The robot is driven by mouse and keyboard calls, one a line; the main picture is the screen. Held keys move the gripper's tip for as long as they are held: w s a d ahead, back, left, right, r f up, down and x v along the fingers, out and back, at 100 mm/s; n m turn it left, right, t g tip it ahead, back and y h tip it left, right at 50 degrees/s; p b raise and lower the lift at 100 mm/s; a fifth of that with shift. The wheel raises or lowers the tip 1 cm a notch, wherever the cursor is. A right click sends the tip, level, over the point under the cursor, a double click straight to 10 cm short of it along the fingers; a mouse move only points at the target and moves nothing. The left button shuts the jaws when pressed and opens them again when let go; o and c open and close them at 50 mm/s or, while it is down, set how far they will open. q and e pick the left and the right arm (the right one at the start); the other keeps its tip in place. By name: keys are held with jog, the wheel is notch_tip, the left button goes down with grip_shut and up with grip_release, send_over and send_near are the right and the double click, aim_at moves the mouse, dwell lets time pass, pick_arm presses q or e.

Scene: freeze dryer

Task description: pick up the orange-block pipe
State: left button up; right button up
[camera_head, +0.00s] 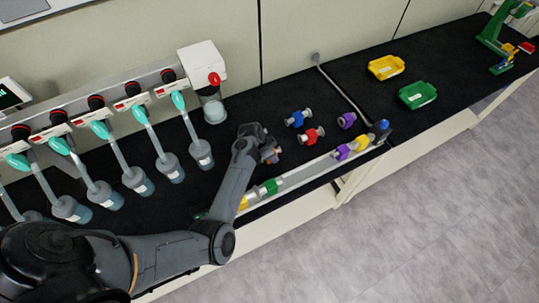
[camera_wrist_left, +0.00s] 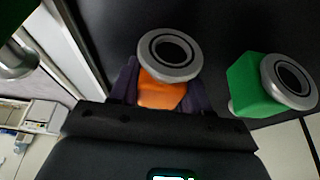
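The orange-block pipe (camera_head: 274,157) is at the end of my left arm in the head view, mostly hidden by the gripper. In the left wrist view its orange block (camera_wrist_left: 160,93) sits between the two dark fingers, with its round metal flange (camera_wrist_left: 168,52) facing the camera. My left gripper (camera_head: 265,150) has a finger close against each side of the block and looks shut on it. I cannot tell whether the pipe still touches the bench. My right gripper is not in view.
A green-block pipe (camera_wrist_left: 253,88) is close on the right in the left wrist view. Blue (camera_head: 297,118), red (camera_head: 312,135) and purple (camera_head: 346,120) pipes lie nearby. A pale rail (camera_head: 312,171) holds more pipes. Flasks (camera_head: 168,167) hang on the left. Yellow (camera_head: 386,67) and green (camera_head: 417,95) trays stand farther right.

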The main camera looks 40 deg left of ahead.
pick_arm(q)
jog(key=c, duration=0.5)
jog(key=shift+r, duration=0.15)
